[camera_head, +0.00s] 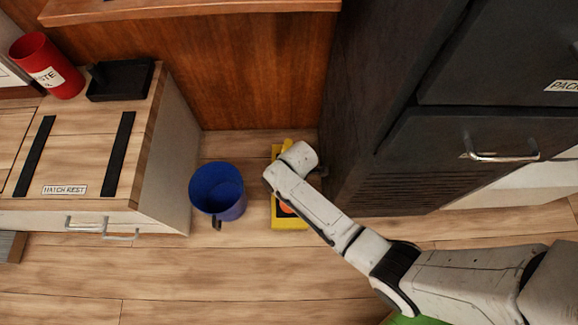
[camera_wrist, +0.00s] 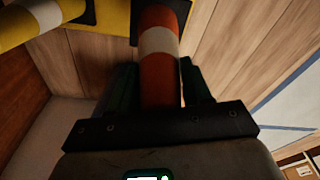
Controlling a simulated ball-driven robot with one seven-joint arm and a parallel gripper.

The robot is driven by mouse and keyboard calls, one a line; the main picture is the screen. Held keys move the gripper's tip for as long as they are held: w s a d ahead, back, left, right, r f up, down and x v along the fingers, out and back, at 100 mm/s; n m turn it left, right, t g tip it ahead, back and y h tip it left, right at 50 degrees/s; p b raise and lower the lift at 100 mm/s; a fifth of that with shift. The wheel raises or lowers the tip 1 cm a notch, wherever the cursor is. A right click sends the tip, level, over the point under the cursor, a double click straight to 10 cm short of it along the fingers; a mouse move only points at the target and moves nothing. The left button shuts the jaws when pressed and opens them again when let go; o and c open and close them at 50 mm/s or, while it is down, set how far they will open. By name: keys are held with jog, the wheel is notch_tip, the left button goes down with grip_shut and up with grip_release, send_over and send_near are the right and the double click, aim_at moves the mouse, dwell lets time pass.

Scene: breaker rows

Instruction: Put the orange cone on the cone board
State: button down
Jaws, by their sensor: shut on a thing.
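The orange cone (camera_wrist: 159,75) has a white band and a dark base at its far end. In the wrist view it stands between the two fingers of my gripper (camera_wrist: 160,80), which is shut on it. A yellow cone (camera_wrist: 25,20) with a white band shows at the upper left of the wrist view, apart from my gripper. In the head view a yellow board (camera_head: 290,224) with an orange patch lies on the floor, partly hidden by my arm. Whether the cone's base touches anything is unclear.
A blue bin (camera_head: 217,190) stands on the floor close left of the board. A dark cabinet (camera_head: 440,150) with a drawer handle stands to the right. A counter (camera_head: 85,155) with a red cup (camera_head: 47,66) and black tray (camera_head: 120,80) is at left. The front floor is mostly clear.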

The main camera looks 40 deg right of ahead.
jog(key=shift+f+b, duration=1.4)
jog(key=shift+f, duration=1.7)
jog(key=shift+f, duration=0.2)
jog(key=shift+c, duration=2.4)
grip_release()
jog(key=shift+r, duration=0.1)
jog(key=r+p, duration=0.2)
jog(key=r, duration=0.2)
jog(key=d+r+p, duration=0.1)
jog(key=r+p, duration=0.1)
jog(key=r, duration=0.2)
jog(key=r+p, duration=0.2)
jog(key=r, duration=0.2)
jog(key=shift+s+d, duration=0.15)
jog(key=shift+d, duration=0.05)
jog(key=shift+s, duration=0.1)
